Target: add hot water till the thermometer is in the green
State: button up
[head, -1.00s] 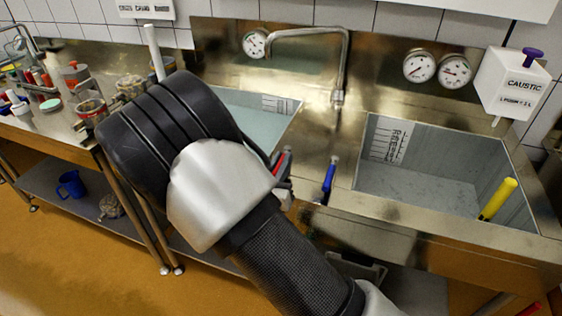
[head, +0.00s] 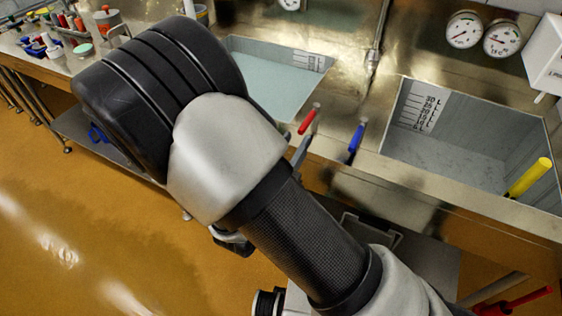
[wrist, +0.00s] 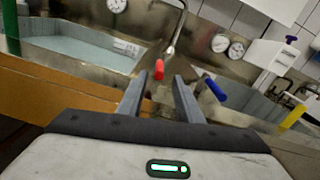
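The red lever (head: 308,121) sits on the front rim between the two basins, left of the blue lever (head: 356,138). In the wrist view the red lever (wrist: 159,69) shows between the fingertips of my gripper (wrist: 160,76). The fingers are apart and I see no contact with the lever. In the head view my arm hides most of the gripper. The left basin holds pale blue water (head: 275,78). A round dial (wrist: 117,5) is on the wall behind it, cut by the top edge; its needle and colours are not readable. The spout (wrist: 176,30) hangs between the basins.
The right basin (head: 470,130) has a litre scale and a yellow-handled thing (head: 529,177) leaning in it. Two dials (head: 482,33) are behind it. A white dispenser (head: 545,55) is at the far right. A cluttered bench (head: 25,52) stands left.

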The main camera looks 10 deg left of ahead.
jog(key=v, duration=0.7)
jog(key=shift+s, duration=0.2)
dwell(1.4)
